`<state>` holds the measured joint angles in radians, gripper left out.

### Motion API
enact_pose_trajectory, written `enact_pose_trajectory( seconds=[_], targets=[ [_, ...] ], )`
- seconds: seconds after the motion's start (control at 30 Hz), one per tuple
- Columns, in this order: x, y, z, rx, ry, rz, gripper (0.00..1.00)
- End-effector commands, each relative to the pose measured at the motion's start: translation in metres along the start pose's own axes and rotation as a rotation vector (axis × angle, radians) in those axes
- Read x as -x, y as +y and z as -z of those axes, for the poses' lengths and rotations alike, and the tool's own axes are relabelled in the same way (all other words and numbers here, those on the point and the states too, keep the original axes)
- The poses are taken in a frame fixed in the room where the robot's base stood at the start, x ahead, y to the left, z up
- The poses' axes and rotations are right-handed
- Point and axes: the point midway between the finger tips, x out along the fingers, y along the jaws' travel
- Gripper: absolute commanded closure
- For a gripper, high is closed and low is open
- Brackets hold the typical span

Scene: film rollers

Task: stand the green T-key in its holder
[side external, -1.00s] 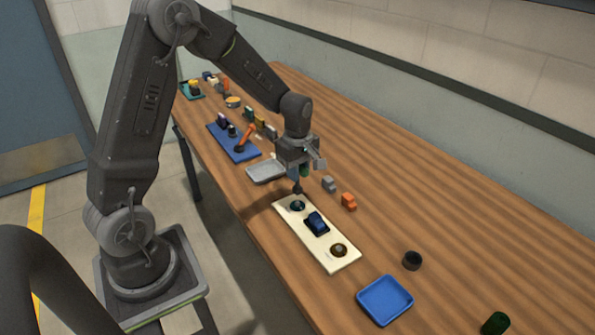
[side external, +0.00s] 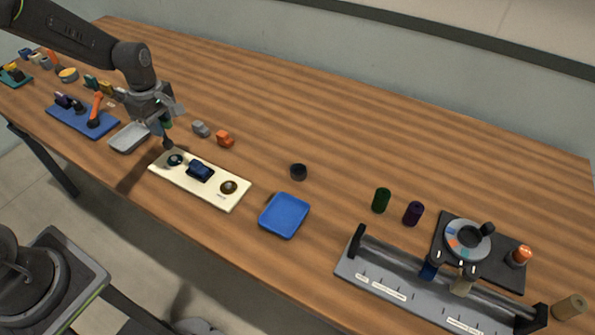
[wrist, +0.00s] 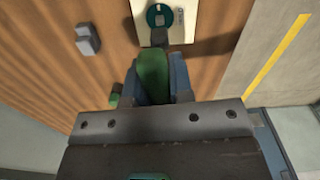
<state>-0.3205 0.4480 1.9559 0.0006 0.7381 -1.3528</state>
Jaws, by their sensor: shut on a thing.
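My gripper (side external: 163,117) is shut on the green T-key (wrist: 153,75), which it holds above the far left end of a cream panel (side external: 213,194). In the wrist view the green handle sits between the two blue-grey fingers, and its dark stem (wrist: 158,37) points toward the panel. In the side view the dark lower end (side external: 168,143) hangs close to the panel's edge; I cannot tell whether it touches. The panel carries a dark teal round socket (side external: 175,160), a blue block (side external: 200,170) and a brown round socket (side external: 228,187). Which one is the key's holder is not clear.
A grey tray (side external: 128,138) and a blue board (side external: 75,121) lie left of the panel. A grey block (side external: 201,128) and an orange block (side external: 225,139) stand behind it. A blue tray (side external: 284,216) and a black ring (side external: 298,172) lie right. The back table is clear.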

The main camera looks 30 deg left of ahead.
Motion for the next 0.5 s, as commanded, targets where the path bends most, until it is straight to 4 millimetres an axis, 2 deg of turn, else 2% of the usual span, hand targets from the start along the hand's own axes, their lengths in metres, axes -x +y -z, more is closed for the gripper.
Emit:
enact_pose_trajectory(
  seconds=[0.4, 0.5],
  targets=[
    [0.0003, 0.0006, -0.0004, -0.001, 0.0, -0.001, 1.0],
    [0.0009, 0.0066, -0.0066, -0.019, 0.0, -0.002, 1.0]
  ],
)
